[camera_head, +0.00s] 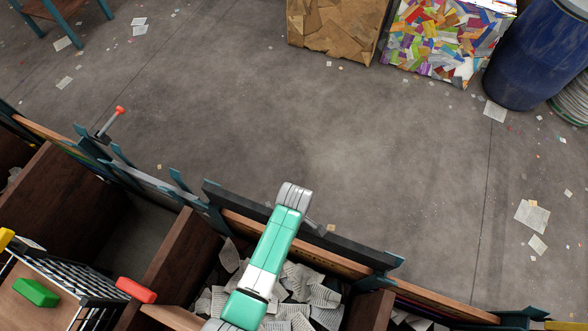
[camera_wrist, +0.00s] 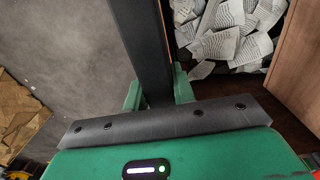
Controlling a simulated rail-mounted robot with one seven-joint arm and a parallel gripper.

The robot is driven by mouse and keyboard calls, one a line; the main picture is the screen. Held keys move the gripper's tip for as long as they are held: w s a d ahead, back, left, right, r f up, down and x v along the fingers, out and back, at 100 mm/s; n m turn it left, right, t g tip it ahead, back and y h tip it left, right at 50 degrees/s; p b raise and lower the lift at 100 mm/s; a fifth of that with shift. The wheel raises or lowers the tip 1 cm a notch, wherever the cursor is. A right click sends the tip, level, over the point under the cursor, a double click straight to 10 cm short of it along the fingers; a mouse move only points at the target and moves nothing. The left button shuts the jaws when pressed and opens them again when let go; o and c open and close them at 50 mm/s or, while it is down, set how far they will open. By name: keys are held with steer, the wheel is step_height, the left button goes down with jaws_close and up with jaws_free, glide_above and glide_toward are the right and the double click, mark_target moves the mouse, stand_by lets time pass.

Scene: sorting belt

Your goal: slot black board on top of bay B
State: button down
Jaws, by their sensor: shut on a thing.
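The black board (camera_head: 345,246) is a long dark plank along the front of a bay holding crumpled printed paper (camera_head: 300,290). It lies above an orange-brown board (camera_head: 255,232), between teal brackets (camera_head: 388,270) at its ends. Whether it is fully seated in them I cannot tell. My gripper (camera_wrist: 158,92) has its green fingers on both sides of the black board, which also shows in the wrist view (camera_wrist: 146,40), and is shut on it. In the head view my arm hides part of the board and the fingers. No bay letter is readable, so I cannot confirm bay B.
An empty brown bay (camera_head: 85,208) lies left, with a grey board (camera_head: 150,184) and a red-tipped lever (camera_head: 112,120) at its front. A green block (camera_head: 36,293) and red block (camera_head: 136,290) sit lower left. Bales (camera_head: 335,28) and a blue barrel (camera_head: 535,55) stand across open floor.

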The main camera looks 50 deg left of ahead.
step_height(320, 180, down, 11)
steer(key=b, duration=0.8)
steer(key=shift+f, duration=0.1)
steer(key=shift+w+f+b, duration=0.1)
steer(key=shift+f+b, duration=0.45)
steer(key=shift+f, duration=0.05)
steer(key=c, duration=1.1)
jaws_free()
steer(key=shift+r, duration=0.1)
step_height(320, 180, up, 8)
steer(key=shift+f+p, duration=0.1)
steer(key=shift+p, duration=0.95)
